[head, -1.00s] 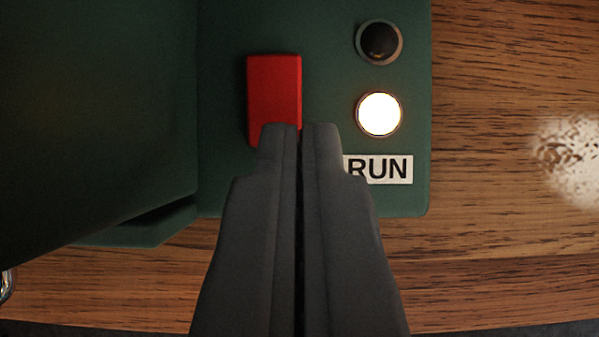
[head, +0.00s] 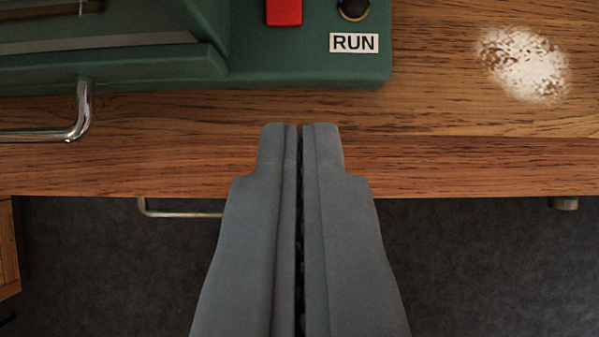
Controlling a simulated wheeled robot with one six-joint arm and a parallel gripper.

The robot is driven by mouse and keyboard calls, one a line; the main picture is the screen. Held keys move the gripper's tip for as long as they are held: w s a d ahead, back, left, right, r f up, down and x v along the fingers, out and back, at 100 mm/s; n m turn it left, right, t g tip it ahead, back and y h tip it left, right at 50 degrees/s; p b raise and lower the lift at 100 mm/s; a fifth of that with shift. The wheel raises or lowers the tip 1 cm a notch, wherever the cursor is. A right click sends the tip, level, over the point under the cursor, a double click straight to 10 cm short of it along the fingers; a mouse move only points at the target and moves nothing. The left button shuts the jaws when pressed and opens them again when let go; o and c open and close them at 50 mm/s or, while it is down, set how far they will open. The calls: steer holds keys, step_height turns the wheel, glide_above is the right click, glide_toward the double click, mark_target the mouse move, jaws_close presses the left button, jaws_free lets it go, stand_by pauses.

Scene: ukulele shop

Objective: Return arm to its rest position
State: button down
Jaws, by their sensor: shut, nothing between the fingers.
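My gripper (head: 299,126) is shut and empty, its grey fingers side by side over the front part of the wooden bench top. The green machine (head: 310,71) stands on the bench ahead of the fingertips, apart from them. Its red button (head: 284,11) shows at the top edge of the view, partly cut off. A dark round lamp (head: 354,7) is to its right, also cut off, above a white RUN label (head: 354,43).
The wooden bench (head: 480,160) has a pale patch (head: 523,64) at the right. A metal handle (head: 78,112) sticks out from the machine's front at left. Another metal handle (head: 175,213) shows below the bench edge. Dark floor (head: 480,265) lies in front, with a wooden piece (head: 8,245) at far left.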

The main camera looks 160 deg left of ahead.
steer(key=shift+s+a+r, duration=0.1)
steer(key=shift+s+r, duration=0.15)
steer(key=shift+s, duration=0.15)
steer(key=s+a+r+n+t, duration=0.2)
steer(key=s+a+r+t, duration=0.45)
steer(key=s+a, duration=0.65)
steer(key=s+a+r+t+y, duration=0.1)
steer(key=s+a+t, duration=0.1)
steer(key=s, duration=0.7)
steer(key=s+a+r+n+t+y, duration=0.1)
steer(key=s+a, duration=0.3)
steer(key=s, duration=0.5)
steer(key=shift+s+a+t, duration=0.2)
steer(key=shift+s+t, duration=0.2)
steer(key=shift+t, duration=0.15)
